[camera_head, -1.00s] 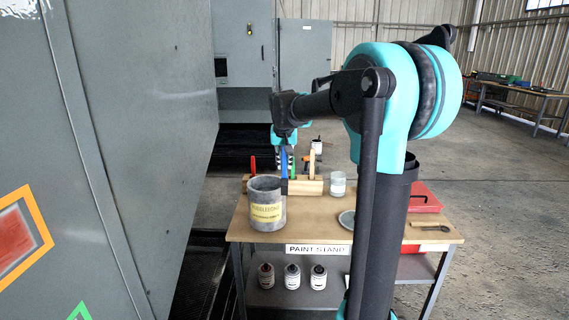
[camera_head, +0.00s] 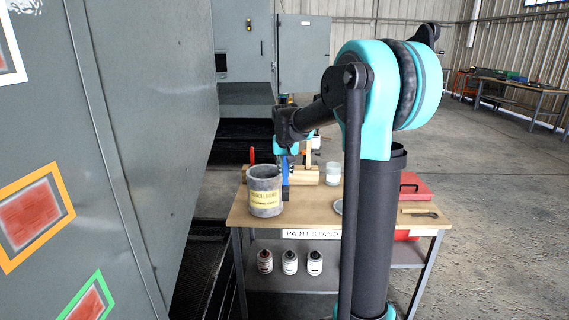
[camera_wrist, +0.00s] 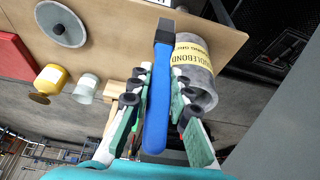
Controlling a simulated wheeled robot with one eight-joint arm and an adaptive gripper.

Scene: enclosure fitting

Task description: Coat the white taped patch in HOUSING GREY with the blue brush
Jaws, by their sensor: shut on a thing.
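My gripper (camera_head: 287,157) is shut on the blue brush (camera_wrist: 157,105), its fingers on both sides of the blue handle. The brush (camera_head: 285,183) is beside the grey paint pot (camera_head: 265,192) on the stand, outside it. The pot's yellow label (camera_wrist: 187,52) is partly legible in the wrist view; its lower line seems to end in "GREY". The brush's dark head (camera_wrist: 165,28) points to the top of that view. The white taped patch (camera_head: 8,50) is on the grey cabinet wall at the upper left, cut off by the frame edge, with red inside.
An orange-taped patch (camera_head: 36,216) and a green-taped patch (camera_head: 90,300) are lower on the cabinet wall. The paint stand (camera_head: 240,217) also bears a wooden block (camera_head: 305,176), a pale jar (camera_head: 333,173) and a red box (camera_head: 410,190). Several small bottles (camera_head: 290,262) stand on its shelf.

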